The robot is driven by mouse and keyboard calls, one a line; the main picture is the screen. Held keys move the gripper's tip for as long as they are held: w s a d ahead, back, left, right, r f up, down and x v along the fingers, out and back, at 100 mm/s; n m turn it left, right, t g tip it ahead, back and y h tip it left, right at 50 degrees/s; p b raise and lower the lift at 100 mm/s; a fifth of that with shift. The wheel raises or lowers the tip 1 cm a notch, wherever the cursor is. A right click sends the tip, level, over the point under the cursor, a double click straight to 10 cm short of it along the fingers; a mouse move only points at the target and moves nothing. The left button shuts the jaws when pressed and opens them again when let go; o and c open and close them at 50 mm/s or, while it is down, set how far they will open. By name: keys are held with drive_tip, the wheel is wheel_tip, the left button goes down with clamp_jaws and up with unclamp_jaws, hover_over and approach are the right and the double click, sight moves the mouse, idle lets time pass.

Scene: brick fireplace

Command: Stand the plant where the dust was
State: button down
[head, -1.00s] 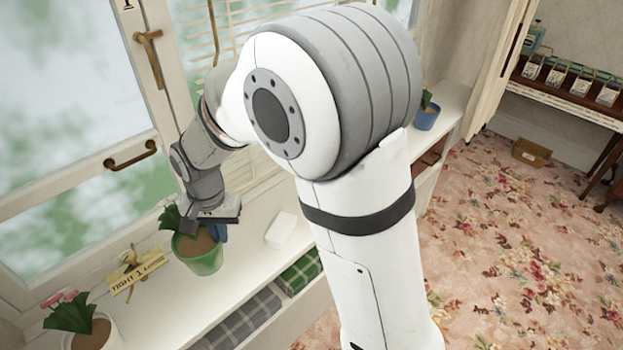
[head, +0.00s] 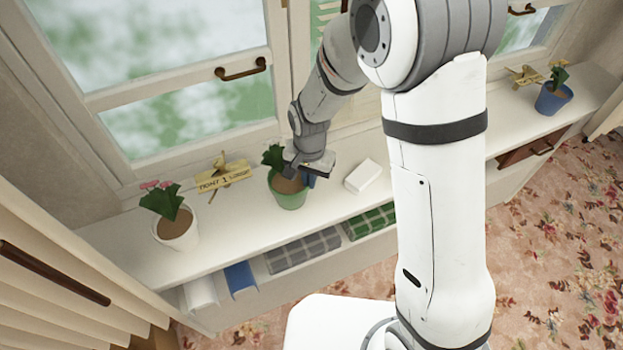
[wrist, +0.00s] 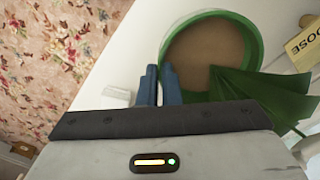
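A green pot (head: 289,201) with brown soil and dark green leaves (head: 272,156) stands on the white window shelf, or just above it; I cannot tell which. In the wrist view the pot's rim (wrist: 254,42) and leaves (wrist: 272,98) fill the upper right. My gripper (head: 309,181) reaches down at the pot's right side. In the wrist view its two blue fingers (wrist: 160,70) are close together, one on each side of the pot's near wall. A white-potted plant with pink flowers (head: 177,232) stands at the left, and a blue-potted plant (head: 552,97) at the far right. I see no dust.
A yellow sign (head: 224,180) stands just left of the green pot. A white block (head: 362,176) lies to its right. Folded plaid cloths (head: 303,252) lie in the cubby below. The window is close behind.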

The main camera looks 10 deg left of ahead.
drive_tip(key=shift+f, duration=0.45)
drive_tip(key=shift+f, duration=0.1)
drive_tip(key=c, duration=1.6)
unclamp_jaws()
